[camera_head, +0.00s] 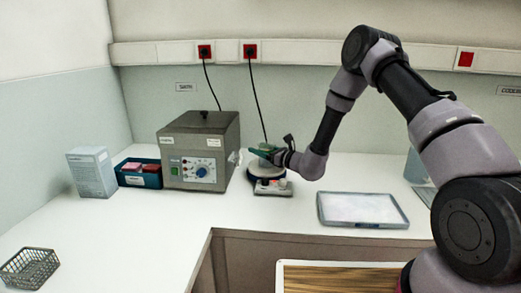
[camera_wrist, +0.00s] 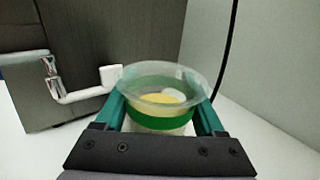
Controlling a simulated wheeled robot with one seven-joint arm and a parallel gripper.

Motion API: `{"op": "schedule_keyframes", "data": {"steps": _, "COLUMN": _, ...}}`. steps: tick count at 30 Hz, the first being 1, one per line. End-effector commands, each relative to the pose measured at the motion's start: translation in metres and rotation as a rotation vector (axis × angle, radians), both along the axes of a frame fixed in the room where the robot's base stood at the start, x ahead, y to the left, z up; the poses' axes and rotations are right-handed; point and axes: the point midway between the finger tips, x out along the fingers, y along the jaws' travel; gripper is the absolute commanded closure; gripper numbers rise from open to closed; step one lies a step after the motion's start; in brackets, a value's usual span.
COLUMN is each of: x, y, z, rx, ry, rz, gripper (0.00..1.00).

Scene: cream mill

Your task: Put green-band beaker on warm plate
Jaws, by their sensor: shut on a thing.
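The green-band beaker (camera_wrist: 162,85) is a clear round vessel with a green band and something yellow and white inside. In the wrist view it stands upright between the two green fingers of my gripper (camera_wrist: 162,118), which are shut on its sides. In the head view my gripper (camera_head: 266,152) is over a small round plate device (camera_head: 270,187) with a light base, right of the grey box; this looks like the warm plate. The beaker is mostly hidden there by the gripper. I cannot tell whether it touches the plate.
A grey box with a dial (camera_head: 199,150) stands close on the left, with a white tap (camera_wrist: 85,92) on its side. A shallow tray (camera_head: 362,224) lies to the right. A blue bin (camera_head: 139,181), a carton (camera_head: 92,172) and a wire basket (camera_head: 28,268) are farther left.

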Motion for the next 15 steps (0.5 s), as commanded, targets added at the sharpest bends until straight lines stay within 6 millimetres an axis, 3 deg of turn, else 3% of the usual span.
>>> {"op": "schedule_keyframes", "data": {"steps": 8, "x": 0.0002, "y": 0.0002, "z": -0.0010, "rx": 0.000, "ry": -0.001, "rz": 0.000, "gripper": 0.92}}
{"op": "schedule_keyframes", "data": {"steps": 9, "x": 0.0001, "y": 0.0002, "z": -0.0018, "rx": 0.000, "ry": -0.001, "rz": 0.000, "gripper": 0.25}}
{"op": "schedule_keyframes", "data": {"steps": 11, "x": 0.0001, "y": 0.0002, "z": -0.0013, "rx": 0.000, "ry": -0.001, "rz": 0.000, "gripper": 0.02}}
{"op": "schedule_keyframes", "data": {"steps": 15, "x": 0.0001, "y": 0.0002, "z": -0.0013, "rx": 0.000, "ry": -0.001, "rz": 0.000, "gripper": 0.00}}
